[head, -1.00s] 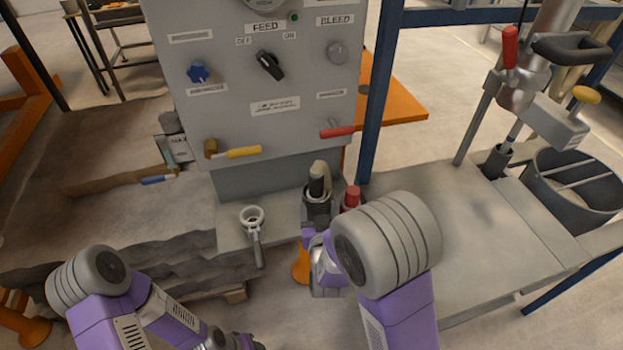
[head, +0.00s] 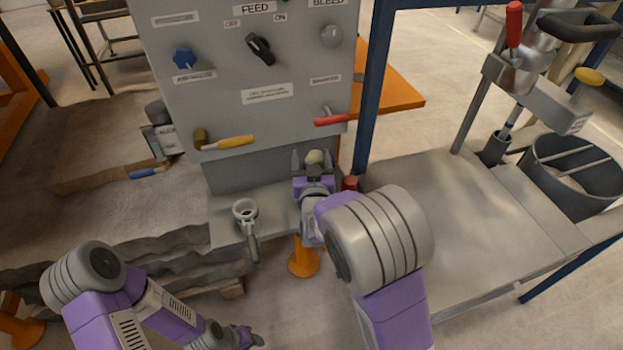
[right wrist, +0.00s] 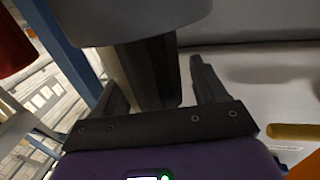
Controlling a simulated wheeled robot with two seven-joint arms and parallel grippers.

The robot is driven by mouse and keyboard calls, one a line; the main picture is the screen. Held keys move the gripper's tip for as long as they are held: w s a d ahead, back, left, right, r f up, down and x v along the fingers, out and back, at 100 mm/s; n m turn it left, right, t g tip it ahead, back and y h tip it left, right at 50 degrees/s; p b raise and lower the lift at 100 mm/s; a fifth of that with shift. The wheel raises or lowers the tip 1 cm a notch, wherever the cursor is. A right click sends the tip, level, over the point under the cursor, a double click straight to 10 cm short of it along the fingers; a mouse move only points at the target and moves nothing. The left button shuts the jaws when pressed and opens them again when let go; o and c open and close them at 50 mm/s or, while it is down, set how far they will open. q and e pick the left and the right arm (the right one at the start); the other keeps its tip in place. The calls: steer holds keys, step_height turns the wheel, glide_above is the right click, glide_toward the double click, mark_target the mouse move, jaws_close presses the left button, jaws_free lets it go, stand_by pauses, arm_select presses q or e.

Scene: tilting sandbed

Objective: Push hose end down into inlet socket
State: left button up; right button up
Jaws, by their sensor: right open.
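In the head view my right gripper (head: 315,158) is at the small shelf below the grey panel. Its open fingers stand either side of the pale, beige top of the hose end (head: 315,157). In the right wrist view a dark and beige cylinder, which looks like the hose end (right wrist: 150,75), is between the open fingers (right wrist: 160,90), nearer the left one. A wide grey round part (right wrist: 140,20) is above it; I cannot tell if this is the inlet socket. In the head view my gripper and wrist hide the socket area. My left gripper (head: 248,338) is low at the bottom edge, its jaws unclear.
A red-capped part (head: 350,184) stands close right of my right gripper. A ring with a handle (head: 246,212) lies on the shelf to the left. The panel (head: 260,120) has yellow and red levers above. The grey bench top (head: 440,220) at right is clear.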

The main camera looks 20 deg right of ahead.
steer(key=c, duration=1.3)
steer(key=shift+r, duration=0.1)
